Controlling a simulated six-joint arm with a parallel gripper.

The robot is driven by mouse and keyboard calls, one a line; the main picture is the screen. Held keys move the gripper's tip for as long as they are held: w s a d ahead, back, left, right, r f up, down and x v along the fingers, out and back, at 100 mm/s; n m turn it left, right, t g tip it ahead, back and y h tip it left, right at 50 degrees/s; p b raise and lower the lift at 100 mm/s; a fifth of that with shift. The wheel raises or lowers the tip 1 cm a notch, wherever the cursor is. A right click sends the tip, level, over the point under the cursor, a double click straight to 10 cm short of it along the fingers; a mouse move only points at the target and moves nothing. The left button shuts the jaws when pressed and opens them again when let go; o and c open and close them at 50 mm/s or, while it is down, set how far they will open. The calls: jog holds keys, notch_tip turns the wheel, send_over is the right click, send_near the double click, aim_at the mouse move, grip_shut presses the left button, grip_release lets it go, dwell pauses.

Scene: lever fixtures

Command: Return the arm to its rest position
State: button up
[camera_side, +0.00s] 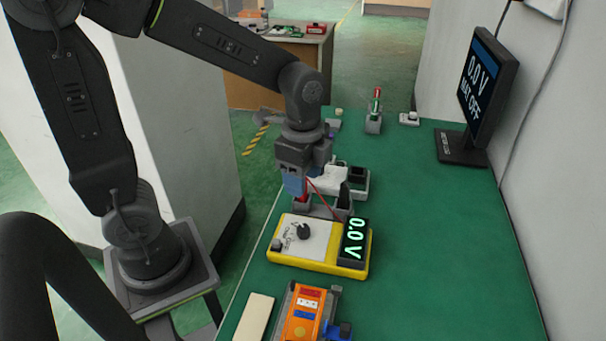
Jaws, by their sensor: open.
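My gripper (318,199) hangs at the end of my arm, pointing down above the green bench, just behind the yellow multimeter. Its blue and dark fingers stand apart, and I see nothing held between them. A red part and a thin red wire show close beside and below the fingers; whether they touch cannot be told. The yellow multimeter (299,237) lies on the bench with a round black knob, and its display (354,242) reads 0.0 V. A white fixture (329,180) behind the gripper is partly hidden by it.
The green bench (430,270) is clear on the right. An orange device (304,314) and a pale strip (255,317) lie in front. A monitor (482,90) reading 0.0 V, MAT OFF stands at right. A small red-and-green fixture (375,112) stands at the back. A wall borders the right side.

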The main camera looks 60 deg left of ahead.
jog(key=s+r+n+t, duration=0.5)
jog(key=s+r+n, duration=0.3)
jog(key=n, duration=0.4)
jog(key=shift+s+a+t, duration=0.3)
jog(key=shift+a, duration=0.05)
